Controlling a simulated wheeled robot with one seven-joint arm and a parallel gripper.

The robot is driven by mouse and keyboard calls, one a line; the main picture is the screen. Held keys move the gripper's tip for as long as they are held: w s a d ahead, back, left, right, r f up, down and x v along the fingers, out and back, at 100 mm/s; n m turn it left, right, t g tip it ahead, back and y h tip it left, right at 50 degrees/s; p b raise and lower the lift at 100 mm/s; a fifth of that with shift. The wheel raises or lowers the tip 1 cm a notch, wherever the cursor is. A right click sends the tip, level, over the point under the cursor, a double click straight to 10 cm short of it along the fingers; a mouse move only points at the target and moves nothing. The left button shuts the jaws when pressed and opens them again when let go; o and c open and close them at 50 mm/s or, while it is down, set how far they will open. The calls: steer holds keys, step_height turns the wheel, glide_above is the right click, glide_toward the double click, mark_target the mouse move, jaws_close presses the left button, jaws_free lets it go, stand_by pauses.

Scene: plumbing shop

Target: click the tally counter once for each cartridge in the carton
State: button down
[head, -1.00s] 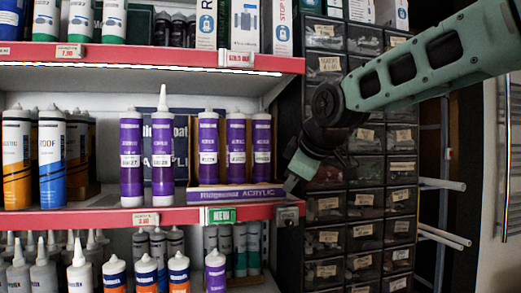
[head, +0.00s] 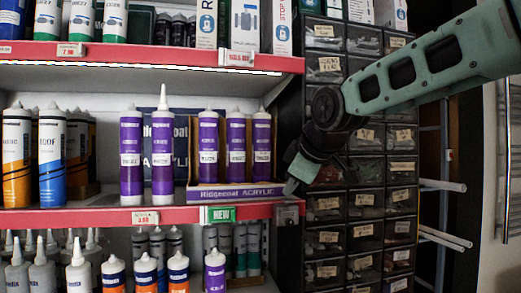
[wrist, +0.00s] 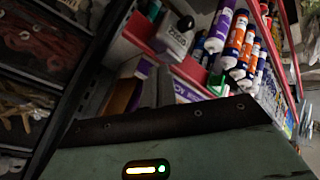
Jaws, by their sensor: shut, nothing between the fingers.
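The purple-fronted carton (head: 235,195) stands on the middle shelf and holds three purple cartridges (head: 208,150), (head: 236,150), (head: 261,150) in a row. Two more purple cartridges (head: 131,160), (head: 162,158) stand on the shelf to its left, outside it. A small grey device (head: 287,213), which looks like the tally counter, sits at the right end of the red shelf edge. In the wrist view it is a grey block (wrist: 174,40) with a dark knob. My gripper (head: 289,187) is shut and empty, just above the counter and right of the carton. I cannot tell whether it touches the counter.
A black drawer cabinet (head: 363,205) stands close on the right, behind my arm. A lone purple cartridge (head: 215,270) stands on the lower shelf. White pipes (head: 443,237) stick out at far right.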

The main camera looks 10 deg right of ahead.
mark_target(292, 201)
steer(key=shift+f+b, duration=0.4)
steer(key=shift+f, duration=0.05)
stand_by(0.3)
steer(key=shift+r, duration=0.1)
steer(key=shift+r+p, duration=0.75)
steer(key=shift+r, duration=0.15)
step_height(292, 201, up, 6)
steer(key=p, duration=0.4)
stand_by(0.6)
